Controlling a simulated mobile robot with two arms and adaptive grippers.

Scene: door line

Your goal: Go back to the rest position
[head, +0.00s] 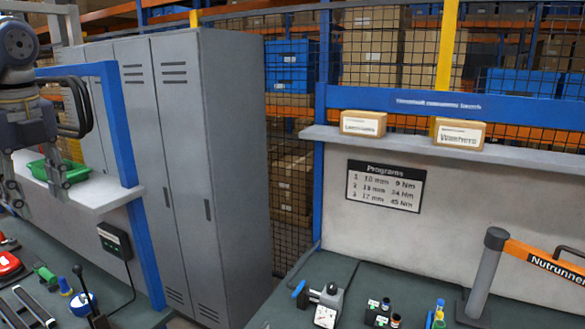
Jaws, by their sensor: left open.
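My left gripper (33,190) hangs at the left edge of the head view with its fingers pointing down. It is open, with a gap between the fingers and nothing seen in it. It shows in front of a white shelf (100,195) that carries a green bin (77,174). Part of the bin is hidden behind the gripper. My right gripper is not in view.
Below the gripper, a bench holds a red button (8,264), a joystick (88,290) and small parts. Grey lockers (235,180) stand in the middle. At right, another bench carries a toggle clamp (322,300) and an orange nutrunner arm (545,258).

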